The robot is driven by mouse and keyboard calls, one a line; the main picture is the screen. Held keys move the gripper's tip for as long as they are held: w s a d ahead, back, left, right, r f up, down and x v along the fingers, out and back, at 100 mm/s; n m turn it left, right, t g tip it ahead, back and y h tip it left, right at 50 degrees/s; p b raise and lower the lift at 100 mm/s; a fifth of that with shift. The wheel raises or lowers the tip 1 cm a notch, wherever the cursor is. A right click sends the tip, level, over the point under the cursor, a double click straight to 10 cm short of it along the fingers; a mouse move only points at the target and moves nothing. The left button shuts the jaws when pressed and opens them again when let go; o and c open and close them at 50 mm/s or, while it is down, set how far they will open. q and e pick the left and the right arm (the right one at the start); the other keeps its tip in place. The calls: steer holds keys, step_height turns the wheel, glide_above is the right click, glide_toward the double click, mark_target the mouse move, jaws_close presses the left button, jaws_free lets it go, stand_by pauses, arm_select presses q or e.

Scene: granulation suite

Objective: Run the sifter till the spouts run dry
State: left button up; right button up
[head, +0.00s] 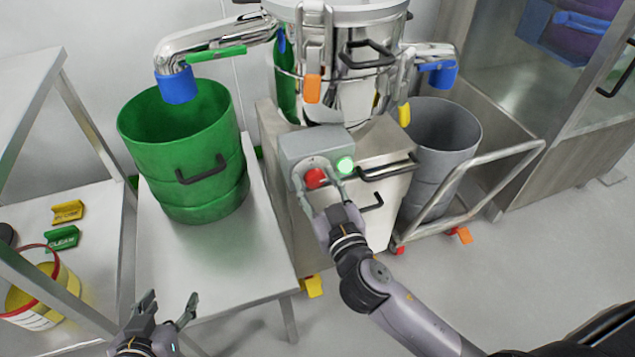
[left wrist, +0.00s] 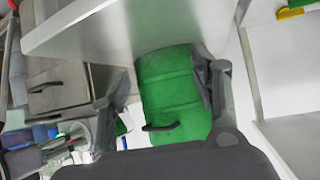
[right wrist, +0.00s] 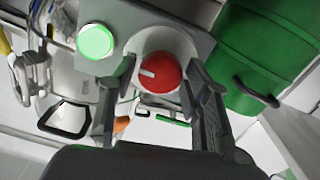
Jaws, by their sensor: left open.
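The sifter (head: 345,85) is a steel drum machine with two side spouts. A blue-ended left spout (head: 178,86) hangs over a green drum (head: 185,180); a blue-ended right spout (head: 443,74) is above a grey drum (head: 462,130). No falling material shows at either. On its grey control box (head: 300,148) are a lit green lamp (right wrist: 96,41) and a red knob (right wrist: 160,72) with a white mark. My right gripper (head: 322,192) has its fingers on either side of the knob; whether they grip it is unclear. My left gripper (head: 168,308) is open and empty by the table's front.
The green drum stands on a steel table (head: 215,255). The grey drum stands on a cart with a tubular handle (head: 500,160). A shelf at left holds yellow (head: 68,212) and green (head: 64,238) tags and a yellow tub (head: 45,295).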

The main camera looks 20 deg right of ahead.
steer(key=c, duration=0.8)
steer(key=n+p, duration=0.1)
steer(key=n, duration=0.2)
steer(key=shift+p, duration=0.3)
steer(key=n+p, duration=0.1)
steer(key=n, duration=0.2)
steer(key=shift+n, duration=0.4)
arm_select(q)
steer(key=s+a+f+g+y+p, duration=0.1)
steer(key=s+a+f+g, duration=0.1)
steer(key=s+g, duration=0.3)
steer(key=s+a+f+g+y+p, duration=0.1)
steer(key=s+a+f+g+p, duration=0.1)
steer(key=s, duration=0.5)
arm_select(e)
steer(key=n, duration=0.5)
steer(key=shift+a+n, duration=0.1)
steer(key=shift+n, duration=1.4)
arm_select(q)
steer(key=s+p+x, duration=0.1)
steer(key=x, duration=0.5)
steer(key=shift+f+g, duration=0.4)
steer(key=shift+f, duration=0.05)
arm_select(e)
steer(key=shift+f+n, duration=0.15)
steer(key=shift+n, duration=1.55)
arm_select(q)
steer(key=shift+w+d, duration=0.1)
